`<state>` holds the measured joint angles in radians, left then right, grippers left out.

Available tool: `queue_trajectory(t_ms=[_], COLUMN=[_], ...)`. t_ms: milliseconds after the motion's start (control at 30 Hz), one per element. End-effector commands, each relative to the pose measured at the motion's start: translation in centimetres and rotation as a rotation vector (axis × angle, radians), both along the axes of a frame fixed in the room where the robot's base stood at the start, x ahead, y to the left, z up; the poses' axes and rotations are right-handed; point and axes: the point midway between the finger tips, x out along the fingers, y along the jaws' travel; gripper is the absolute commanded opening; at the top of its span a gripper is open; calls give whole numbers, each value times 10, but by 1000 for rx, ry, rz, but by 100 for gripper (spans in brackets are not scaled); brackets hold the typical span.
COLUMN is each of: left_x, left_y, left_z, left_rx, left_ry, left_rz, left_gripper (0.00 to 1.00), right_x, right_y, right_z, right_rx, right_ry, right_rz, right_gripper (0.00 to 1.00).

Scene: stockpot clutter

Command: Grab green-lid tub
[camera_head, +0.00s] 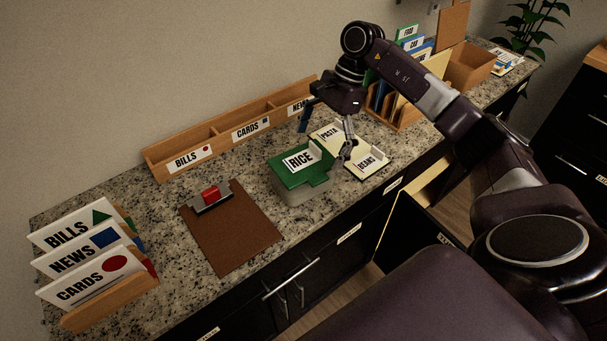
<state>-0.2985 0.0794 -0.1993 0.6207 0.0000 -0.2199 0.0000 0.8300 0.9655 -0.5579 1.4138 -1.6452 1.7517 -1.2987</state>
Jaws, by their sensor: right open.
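The green-lid tub (302,179) stands on the granite counter near the middle of the head view. Its lid is green, its body is pale, and a white RICE label stands on top. My right gripper (325,146) is open, with its fingers pointing down. It is above and just behind the right side of the tub, near the PASTA label; I cannot tell whether a finger touches anything. My left gripper is not in view.
A brown clipboard (231,232) lies to the left. A wooden sorter (224,143) runs along the wall. A card holder (110,303) stands front left. A drawer (392,235) is open below.

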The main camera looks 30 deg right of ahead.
Motion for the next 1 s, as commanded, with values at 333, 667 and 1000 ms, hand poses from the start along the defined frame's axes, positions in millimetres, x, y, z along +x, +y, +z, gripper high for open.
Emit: queue_trajectory(t_ms=[333,667,1000], left_x=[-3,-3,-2], left_y=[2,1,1], left_z=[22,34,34], left_rx=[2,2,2], left_ry=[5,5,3], left_rz=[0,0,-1], left_gripper=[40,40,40], right_x=[-1,1,2], right_y=[20,33,33], right_z=[-32,-65,-65], right_rx=[3,3,2], right_ry=[7,1,1], right_rz=[2,-1,0], right_gripper=[100,100,84])
